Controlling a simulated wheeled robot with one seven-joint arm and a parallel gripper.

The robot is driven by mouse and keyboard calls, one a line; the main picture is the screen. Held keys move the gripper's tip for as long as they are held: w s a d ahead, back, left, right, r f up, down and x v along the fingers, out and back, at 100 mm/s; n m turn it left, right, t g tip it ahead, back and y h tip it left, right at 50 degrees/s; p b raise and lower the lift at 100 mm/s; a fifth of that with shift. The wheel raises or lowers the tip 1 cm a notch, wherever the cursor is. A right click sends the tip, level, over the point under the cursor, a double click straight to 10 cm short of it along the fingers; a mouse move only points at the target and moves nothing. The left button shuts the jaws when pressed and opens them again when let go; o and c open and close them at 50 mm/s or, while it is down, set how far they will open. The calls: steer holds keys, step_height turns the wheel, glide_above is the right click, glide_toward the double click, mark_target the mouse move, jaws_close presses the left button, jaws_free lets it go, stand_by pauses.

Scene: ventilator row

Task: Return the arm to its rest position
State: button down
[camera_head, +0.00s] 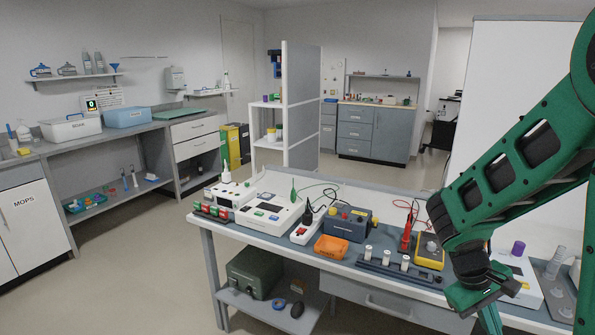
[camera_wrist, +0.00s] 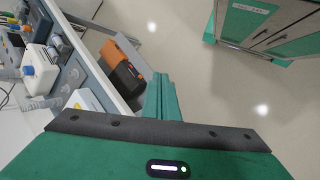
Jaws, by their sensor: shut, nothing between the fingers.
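My green arm comes in from the right in the head view and bends down over the right part of the workbench (camera_head: 345,257). My gripper (camera_head: 490,318) is at the bottom of that view, low by the bench's front edge, and its tips are partly cut off by the frame. In the wrist view the fingers of my gripper (camera_wrist: 162,92) are together with nothing between them. They point out over bare floor beside the bench edge.
A green case (camera_head: 255,272) stands on the lower shelf.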

steer(key=s+a+r+m+t+y, duration=0.1)
steer(key=s+r+m+y, duration=0.4)
steer(key=s, duration=1)
steer(key=shift+a+r+m+t+y, duration=0.25)
steer(key=shift+r+m+t, duration=0.25)
steer(key=shift+r+m, duration=1.4)
steer(key=shift+r+n, duration=0.4)
